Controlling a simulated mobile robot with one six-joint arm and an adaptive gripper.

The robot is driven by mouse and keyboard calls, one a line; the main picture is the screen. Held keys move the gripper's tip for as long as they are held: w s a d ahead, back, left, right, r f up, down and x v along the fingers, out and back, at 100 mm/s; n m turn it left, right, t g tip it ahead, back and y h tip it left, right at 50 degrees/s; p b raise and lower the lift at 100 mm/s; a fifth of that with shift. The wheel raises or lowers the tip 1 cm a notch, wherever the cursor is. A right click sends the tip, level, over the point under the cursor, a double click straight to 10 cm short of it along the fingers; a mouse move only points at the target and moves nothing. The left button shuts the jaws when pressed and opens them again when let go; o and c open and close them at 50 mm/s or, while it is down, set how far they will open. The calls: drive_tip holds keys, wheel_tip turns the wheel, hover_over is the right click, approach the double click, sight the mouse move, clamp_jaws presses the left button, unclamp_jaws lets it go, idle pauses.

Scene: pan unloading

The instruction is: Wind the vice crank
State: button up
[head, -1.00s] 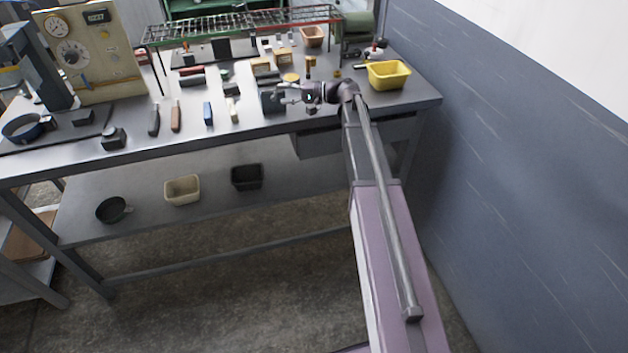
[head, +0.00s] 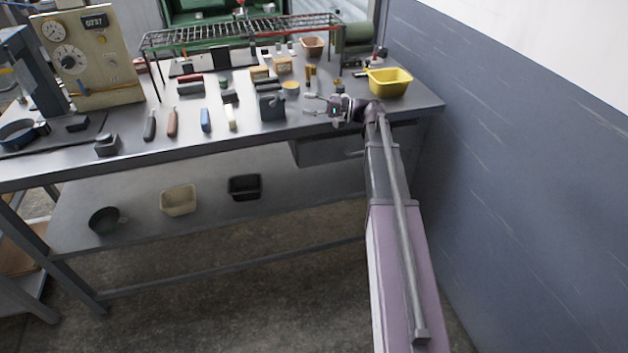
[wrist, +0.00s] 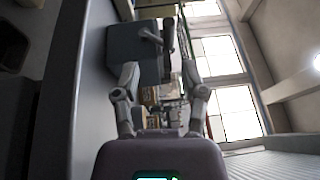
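The vice (head: 270,107) is a dark grey block near the front edge of the bench, left of my gripper. In the wrist view the vice (wrist: 133,52) fills the upper left of centre. A light grey crank arm (wrist: 151,36) shows on its face, with a dark upright bar beside it. My gripper (head: 309,104) is to the right of the vice, apart from it and pointing towards it. In the wrist view my gripper (wrist: 160,72) has its two fingers spread wide with nothing between them. The crank is too small to make out clearly in the head view.
A yellow bin (head: 389,83) stands close behind my wrist on the right. A wire rack (head: 245,36) spans the back of the bench. Several small tools and blocks lie left of the vice. A blue-grey wall (head: 520,150) bounds the right side.

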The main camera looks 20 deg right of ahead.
drive_tip(key=r+v, duration=0.1)
drive_tip(key=v, duration=0.6)
drive_tip(key=s+a+f+n+g+h+p, duration=0.1)
drive_tip(key=s+a+f+g+h+p, duration=0.2)
drive_tip(key=s+a+h+p, duration=0.3)
drive_tip(key=s+a+f+n+g+h+p, duration=0.2)
drive_tip(key=s+a+f+g+h+p, duration=0.15)
drive_tip(key=s+a, duration=0.4)
drive_tip(key=s+r+n+h+p, duration=0.1)
drive_tip(key=s+h+p, duration=0.5)
drive_tip(key=s, duration=0.4)
drive_tip(key=shift+d+r+n+g+h, duration=0.35)
drive_tip(key=shift+d+n+g+h, duration=0.1)
drive_tip(key=shift+h, duration=0.4)
drive_tip(key=shift+s, duration=0.1)
drive_tip(key=shift+s, duration=0.15)
